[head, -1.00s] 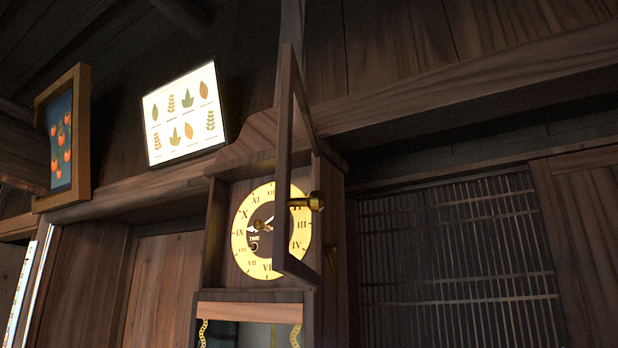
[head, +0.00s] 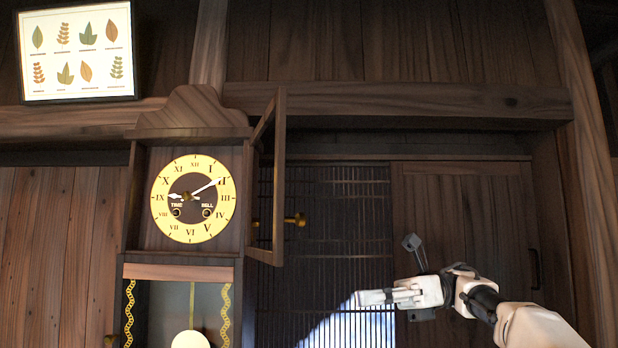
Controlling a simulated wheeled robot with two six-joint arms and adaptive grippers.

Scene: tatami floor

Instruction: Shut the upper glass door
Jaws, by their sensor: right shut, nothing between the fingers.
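A dark wooden wall clock shows a yellow dial (head: 220,228) with Roman numerals. Its upper glass door (head: 279,180) stands swung open on the right side of the dial, its frame seen at a steep angle. A brass knob (head: 298,220) sticks out from the door to the right. My right gripper (head: 362,298) is shut and empty, below and to the right of the door, apart from it, pointing left. My left gripper is not in view.
A framed leaf picture (head: 76,100) hangs at upper left. A slatted lattice panel (head: 330,190) is behind the door. Open space lies between my right gripper and the door.

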